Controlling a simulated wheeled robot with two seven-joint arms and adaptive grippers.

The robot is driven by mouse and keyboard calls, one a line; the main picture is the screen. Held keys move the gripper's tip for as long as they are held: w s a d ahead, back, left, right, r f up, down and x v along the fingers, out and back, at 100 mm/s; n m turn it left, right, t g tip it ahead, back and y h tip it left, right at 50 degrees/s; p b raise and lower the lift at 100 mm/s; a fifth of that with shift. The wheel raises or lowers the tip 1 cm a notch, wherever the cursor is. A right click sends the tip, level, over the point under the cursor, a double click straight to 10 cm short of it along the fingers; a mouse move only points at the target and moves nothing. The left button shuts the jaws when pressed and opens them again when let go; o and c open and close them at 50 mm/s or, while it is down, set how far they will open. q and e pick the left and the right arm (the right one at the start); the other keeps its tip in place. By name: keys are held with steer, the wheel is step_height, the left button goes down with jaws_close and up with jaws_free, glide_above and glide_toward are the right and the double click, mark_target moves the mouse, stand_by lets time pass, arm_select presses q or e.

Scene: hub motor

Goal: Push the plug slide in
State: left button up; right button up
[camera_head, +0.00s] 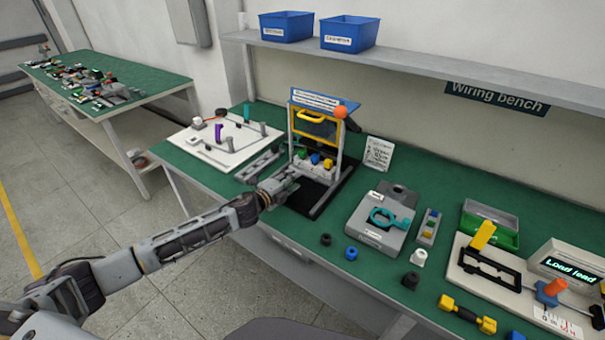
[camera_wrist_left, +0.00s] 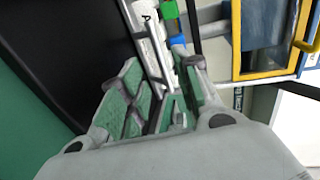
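The bench fixture (camera_head: 341,171) stands at mid-bench with a blue-topped sign and a yellow-handled frame (camera_head: 318,125). Low inside it is a pale block, which looks like the plug slide (camera_head: 316,171), with yellow, blue and green plugs (camera_head: 314,158) on it. My left gripper (camera_head: 284,183) is at the fixture's front left, close to this block. In the left wrist view its green-padded fingers (camera_wrist_left: 160,68) are apart, with the white strip marked "A" (camera_wrist_left: 150,32) beyond them. I see nothing held; contact cannot be told. My right gripper is not in view.
A white board with pegs (camera_head: 215,145) lies left of the fixture. A grey box with a teal ring (camera_head: 368,235) stands to the right. Loose caps (camera_head: 351,253) lie near the front edge. A shelf with blue bins (camera_head: 286,27) is above.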

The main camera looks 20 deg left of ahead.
mark_target(303, 173)
arm_select(q)
steer(key=shift+x, duration=3.2)
steer(key=shift+w+d+f, duration=0.15)
steer(key=shift+w, duration=0.35)
